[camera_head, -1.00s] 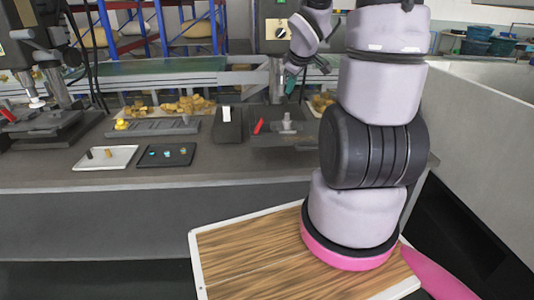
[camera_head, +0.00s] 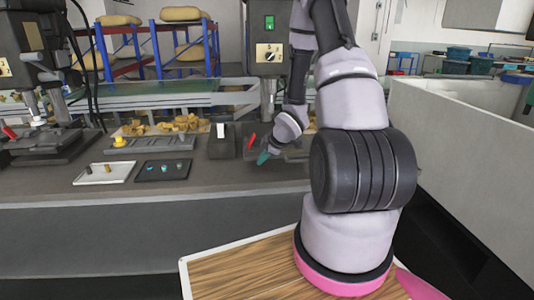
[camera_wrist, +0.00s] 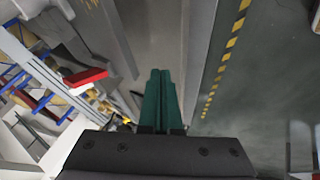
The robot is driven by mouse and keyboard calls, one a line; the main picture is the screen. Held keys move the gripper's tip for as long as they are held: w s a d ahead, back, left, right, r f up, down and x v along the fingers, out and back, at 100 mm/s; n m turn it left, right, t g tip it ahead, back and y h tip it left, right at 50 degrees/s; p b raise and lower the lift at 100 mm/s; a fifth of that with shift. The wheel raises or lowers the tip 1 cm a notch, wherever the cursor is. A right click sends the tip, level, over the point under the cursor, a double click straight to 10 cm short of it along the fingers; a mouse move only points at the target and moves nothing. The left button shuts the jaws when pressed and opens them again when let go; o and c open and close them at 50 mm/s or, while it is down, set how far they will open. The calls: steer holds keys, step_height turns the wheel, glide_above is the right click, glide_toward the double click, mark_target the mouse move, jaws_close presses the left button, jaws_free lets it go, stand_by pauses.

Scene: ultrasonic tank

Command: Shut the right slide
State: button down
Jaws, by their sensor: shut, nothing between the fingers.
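The right slide (camera_head: 262,171) is a dark grey plate at the right machine, on the bench behind my arm. A red handle (camera_head: 251,141) stands at its left side; a red handle also shows in the wrist view (camera_wrist: 86,76). My arm hides much of the slide, so I cannot tell how far out it is. My gripper (camera_head: 262,158) has teal fingers and is low over the front of the slide, just right of and below the red handle. In the wrist view the fingers (camera_wrist: 162,78) are together and empty. Contact with the slide cannot be made out.
A dark block (camera_head: 221,146) with a white label stands left of the slide. A white tray (camera_head: 103,181) and a black tray (camera_head: 163,179) with small parts lie farther left. A left machine (camera_head: 40,140) has its own red handle. A pale wall (camera_head: 450,125) rises at right.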

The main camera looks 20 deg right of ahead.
steer(key=shift+w+d+f, duration=0.1)
steer(key=shift+w+f, duration=0.15)
steer(key=shift+w, duration=0.6)
steer(key=shift+w+d+f, duration=0.1)
steer(key=shift+w+f, duration=0.15)
steer(key=shift+w, duration=0.55)
steer(key=shift+w+d+f, duration=0.1)
steer(key=shift+w+f, duration=0.15)
steer(key=shift+w, duration=0.6)
